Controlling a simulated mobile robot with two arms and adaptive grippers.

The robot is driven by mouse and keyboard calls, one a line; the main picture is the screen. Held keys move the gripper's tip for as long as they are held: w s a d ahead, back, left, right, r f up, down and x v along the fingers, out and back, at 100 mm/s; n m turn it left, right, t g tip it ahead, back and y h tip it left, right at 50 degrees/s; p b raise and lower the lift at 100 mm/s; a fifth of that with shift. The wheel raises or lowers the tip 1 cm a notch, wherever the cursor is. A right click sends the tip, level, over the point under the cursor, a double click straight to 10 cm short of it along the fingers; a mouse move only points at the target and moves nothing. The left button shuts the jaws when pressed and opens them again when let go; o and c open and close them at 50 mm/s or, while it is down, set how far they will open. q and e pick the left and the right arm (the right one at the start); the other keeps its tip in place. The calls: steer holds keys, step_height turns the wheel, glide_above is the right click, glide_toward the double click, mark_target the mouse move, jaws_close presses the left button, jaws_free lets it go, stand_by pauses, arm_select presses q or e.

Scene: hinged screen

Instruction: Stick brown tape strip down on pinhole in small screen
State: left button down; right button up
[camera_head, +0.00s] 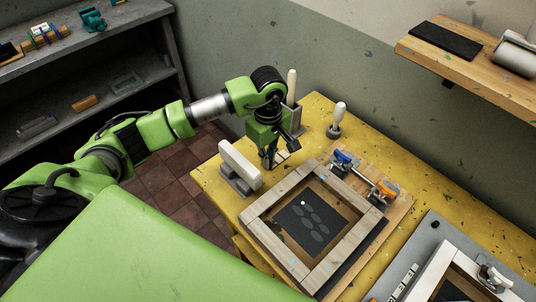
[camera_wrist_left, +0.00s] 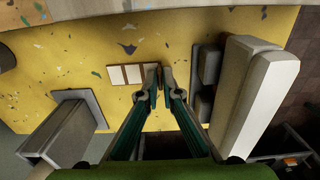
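The small screen (camera_head: 279,246) is a wooden frame lying flat on a board, with a dark mesh area (camera_head: 318,216) bearing grey oval shapes. A small white dot (camera_head: 303,203) near its upper left looks like the pinhole. My left gripper (camera_head: 270,163) points down over the yellow table, behind and left of the screen. In the left wrist view, its fingertips (camera_wrist_left: 159,76) are almost together, with nothing visible between them. Brown tape strips (camera_wrist_left: 133,74) on a pale backing lie beside and under the tips; contact is unclear. My right gripper is out of view.
A white block on a grey stand (camera_head: 238,166) stands close left of the gripper. A holder with a white handle (camera_head: 291,90) and a white-handled tool (camera_head: 338,118) stand behind. Hinge clamps (camera_head: 381,194) are at the screen's far edge. Another screen (camera_head: 440,275) lies at lower right.

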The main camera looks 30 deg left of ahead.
arm_select(q)
steer(key=shift+r, duration=0.2)
steer(key=shift+r, duration=0.15)
steer(key=shift+r+p, duration=0.85)
steer(key=shift+r, duration=0.95)
